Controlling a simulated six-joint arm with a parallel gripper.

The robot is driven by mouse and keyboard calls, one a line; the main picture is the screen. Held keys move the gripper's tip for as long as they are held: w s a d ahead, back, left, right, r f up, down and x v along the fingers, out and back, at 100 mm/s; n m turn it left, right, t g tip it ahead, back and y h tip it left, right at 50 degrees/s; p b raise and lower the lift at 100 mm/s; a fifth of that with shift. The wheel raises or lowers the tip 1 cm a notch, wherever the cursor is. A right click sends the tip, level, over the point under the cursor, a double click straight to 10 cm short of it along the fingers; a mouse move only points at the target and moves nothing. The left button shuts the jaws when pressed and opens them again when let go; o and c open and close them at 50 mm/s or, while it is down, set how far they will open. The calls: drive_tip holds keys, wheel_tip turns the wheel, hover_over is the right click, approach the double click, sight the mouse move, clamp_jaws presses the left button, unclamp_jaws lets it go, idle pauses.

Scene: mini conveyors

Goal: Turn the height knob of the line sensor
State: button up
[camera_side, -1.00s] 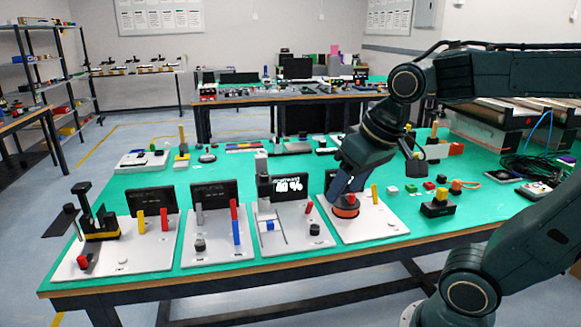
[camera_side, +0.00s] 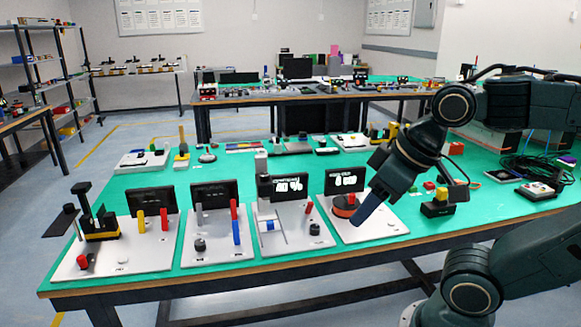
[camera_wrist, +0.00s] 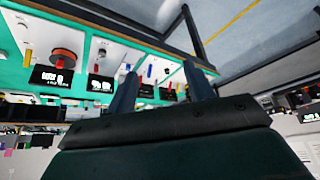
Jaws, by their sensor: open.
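Four white-based stations stand along the front of the table. I cannot tell for sure which is the line sensor. The third station (camera_side: 291,243) has a lit display reading a percentage, an upright post, printed lines and a black knob (camera_side: 315,229). The fourth station (camera_side: 378,228) has an orange-red disc (camera_side: 343,206) before a lit display (camera_side: 345,181). My gripper (camera_side: 366,212) is just right of this disc, tilted down-left, apparently apart from it. In the wrist view my gripper (camera_wrist: 160,88) has its fingers spread with nothing between; the disc (camera_wrist: 66,59) is left of them.
The second station (camera_side: 218,250) has a black knob and blue and red bars. The leftmost station (camera_side: 130,262) has a red knob and a black stand. Green table surface lies between.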

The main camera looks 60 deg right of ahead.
drive_tip(key=m+g, duration=0.6)
drive_tip(key=m, duration=1.3)
hover_over(315, 226)
wheel_tip(315, 226, down, 16)
drive_tip(key=shift+a+r, duration=0.1)
drive_tip(key=shift+f, duration=0.2)
wheel_tip(315, 226, down, 13)
drive_tip(key=shift+f, duration=0.2)
